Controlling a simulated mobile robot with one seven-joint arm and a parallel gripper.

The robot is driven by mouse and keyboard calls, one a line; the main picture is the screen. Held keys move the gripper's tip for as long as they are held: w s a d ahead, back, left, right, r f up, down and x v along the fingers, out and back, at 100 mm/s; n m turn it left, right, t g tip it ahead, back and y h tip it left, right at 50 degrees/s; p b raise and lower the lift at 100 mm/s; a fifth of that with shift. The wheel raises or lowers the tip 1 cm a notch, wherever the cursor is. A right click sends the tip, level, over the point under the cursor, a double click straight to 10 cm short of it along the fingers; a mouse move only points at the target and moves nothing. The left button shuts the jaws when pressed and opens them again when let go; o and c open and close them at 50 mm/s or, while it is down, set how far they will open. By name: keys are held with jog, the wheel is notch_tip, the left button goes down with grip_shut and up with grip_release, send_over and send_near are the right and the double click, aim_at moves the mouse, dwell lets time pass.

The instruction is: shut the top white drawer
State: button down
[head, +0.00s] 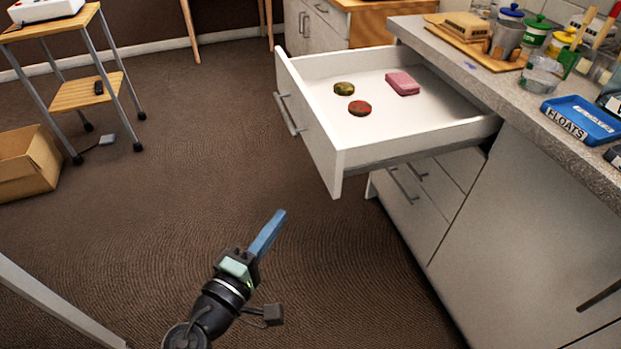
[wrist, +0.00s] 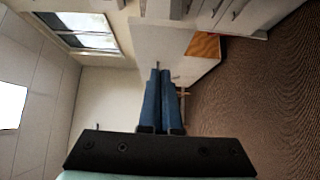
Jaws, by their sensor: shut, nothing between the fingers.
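The top white drawer (head: 320,140) is pulled far out of the cabinet under the grey counter in the head view. Its front has a metal bar handle (head: 288,115) and faces left. Inside lie a pink block (head: 402,83), a red round piece (head: 360,108) and an olive round piece (head: 344,88). My gripper (head: 281,213) has blue fingers, shut and empty. It is apart from the drawer, below and left of the drawer front's near corner in the picture. The shut fingers also show in the wrist view (wrist: 160,72).
Lower drawers (head: 405,185) in the same cabinet look shut. The counter (head: 520,85) holds jars, a wooden board and a blue tray (head: 583,118) marked FLOATS. A cardboard box (head: 28,160) and a wheeled stand (head: 85,92) are at left. The carpet between is clear.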

jog(key=b, duration=0.1)
send_near(331, 170)
jog(key=w+a, duration=0.1)
jog(key=w, duration=0.3)
jog(key=d, duration=0.1)
jog(key=w+d, duration=0.1)
jog(key=shift+d, duration=0.4)
jog(key=shift+w+d, duration=0.2)
jog(key=shift+d, duration=0.2)
